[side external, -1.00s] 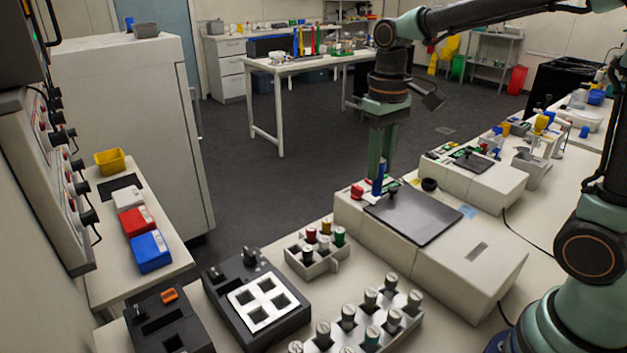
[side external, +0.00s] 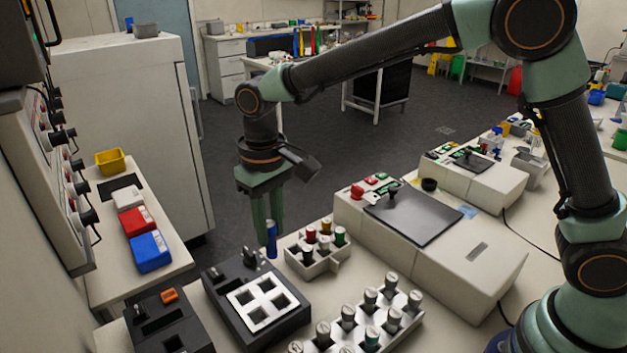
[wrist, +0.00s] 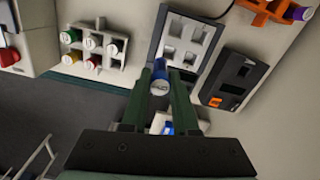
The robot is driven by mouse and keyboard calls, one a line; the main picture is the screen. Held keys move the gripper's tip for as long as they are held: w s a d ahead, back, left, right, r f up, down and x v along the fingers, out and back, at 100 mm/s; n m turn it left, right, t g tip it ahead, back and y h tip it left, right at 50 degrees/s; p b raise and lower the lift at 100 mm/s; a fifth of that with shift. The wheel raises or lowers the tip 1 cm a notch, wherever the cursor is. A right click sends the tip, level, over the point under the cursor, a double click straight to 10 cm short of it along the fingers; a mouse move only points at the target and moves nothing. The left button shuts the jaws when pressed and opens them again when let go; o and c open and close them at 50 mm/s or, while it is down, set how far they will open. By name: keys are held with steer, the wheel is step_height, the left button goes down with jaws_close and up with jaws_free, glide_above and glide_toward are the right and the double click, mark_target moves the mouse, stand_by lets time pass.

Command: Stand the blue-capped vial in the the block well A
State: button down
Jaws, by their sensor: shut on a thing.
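My gripper (side external: 266,226) is shut on the blue vial (side external: 271,241), which hangs upright below the fingers in the side view. In the wrist view the vial's blue side and pale round end (wrist: 160,84) show between the fingertips. The black block with a white four-well plate (side external: 247,298) stands on the bench, below and slightly to the left of the vial in the side view. Its wells look empty, and it also shows in the wrist view (wrist: 203,32) just beyond the fingertips. I cannot read any well letters.
A small rack (side external: 318,268) of colour-capped vials stands right of the block. A larger grey rack (side external: 357,325) is in front. A black device with an orange part (side external: 170,296) is at left. The shaker (side external: 440,260) is at right.

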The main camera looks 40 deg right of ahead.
mark_target(265, 270)
steer(key=shift+s+a+f, duration=0.1)
steer(key=shift+a+f, duration=0.2)
steer(key=shift+f, duration=0.65)
steer(key=shift+a+f, duration=0.35)
steer(key=shift+f, duration=0.55)
steer(key=shift+s+a+f, duration=0.1)
steer(key=shift+a+f, duration=0.2)
steer(key=shift+f, duration=0.65)
steer(key=shift+f, duration=1.45)
steer(key=shift+f, duration=0.3)
steer(key=c, duration=0.6)
jaws_free()
steer(key=shift+w, duration=0.1)
